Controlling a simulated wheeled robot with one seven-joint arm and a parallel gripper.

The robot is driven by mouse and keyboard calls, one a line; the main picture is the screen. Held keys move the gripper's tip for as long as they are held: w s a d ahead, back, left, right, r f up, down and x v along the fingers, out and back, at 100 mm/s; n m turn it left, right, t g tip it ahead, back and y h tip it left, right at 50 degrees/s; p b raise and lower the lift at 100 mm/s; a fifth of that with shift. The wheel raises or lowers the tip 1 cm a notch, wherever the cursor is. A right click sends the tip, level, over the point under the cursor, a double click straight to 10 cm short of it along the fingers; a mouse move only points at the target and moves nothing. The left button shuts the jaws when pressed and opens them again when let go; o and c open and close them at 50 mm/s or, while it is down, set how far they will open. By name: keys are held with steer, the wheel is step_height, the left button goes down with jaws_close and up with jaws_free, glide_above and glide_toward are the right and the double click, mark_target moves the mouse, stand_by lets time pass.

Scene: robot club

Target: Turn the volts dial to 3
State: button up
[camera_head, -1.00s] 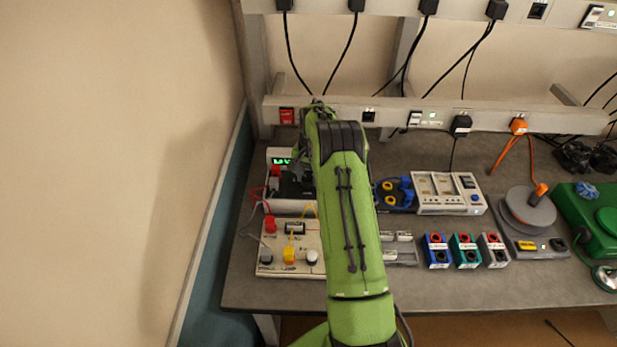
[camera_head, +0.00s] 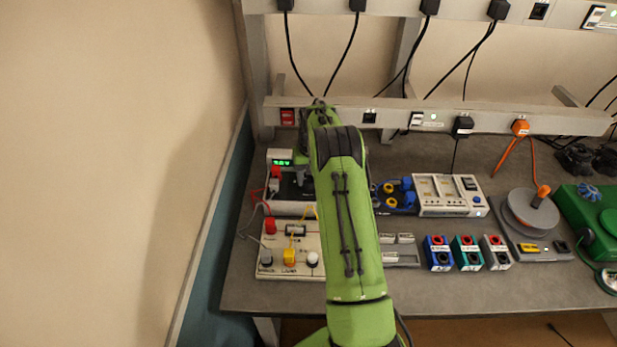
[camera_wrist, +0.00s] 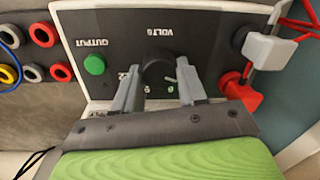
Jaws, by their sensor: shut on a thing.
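The power supply (camera_head: 281,207) stands at the back left of the bench, with a green lit display (camera_head: 282,163) whose digits are too small to read surely. In the wrist view its black panel (camera_wrist: 112,30) appears upside down, with the word VOLTS beyond the dark round volts dial (camera_wrist: 157,68). My gripper (camera_wrist: 158,76) is shut on the dial, one finger on each side. The fingers hide part of the number scale, and I cannot tell which number the dial points to. In the head view my arm hides the dial.
A green button (camera_wrist: 95,64) marked OUTPUT sits beside the dial. Red and grey plugs with leads (camera_wrist: 250,65) are close on the other side. A board with knobs (camera_head: 290,262) stands in front of the supply. The left wall is near.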

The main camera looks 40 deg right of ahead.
stand_by(0.3)
steer(key=o, duration=1.1)
steer(key=shift+c, duration=0.2)
step_height(320, 180, up, 16)
steer(key=p, duration=0.1)
steer(key=shift+s+d+p, duration=0.15)
steer(key=shift+d+p, duration=0.2)
steer(key=shift+d, duration=0.05)
steer(key=shift+f, duration=0.15)
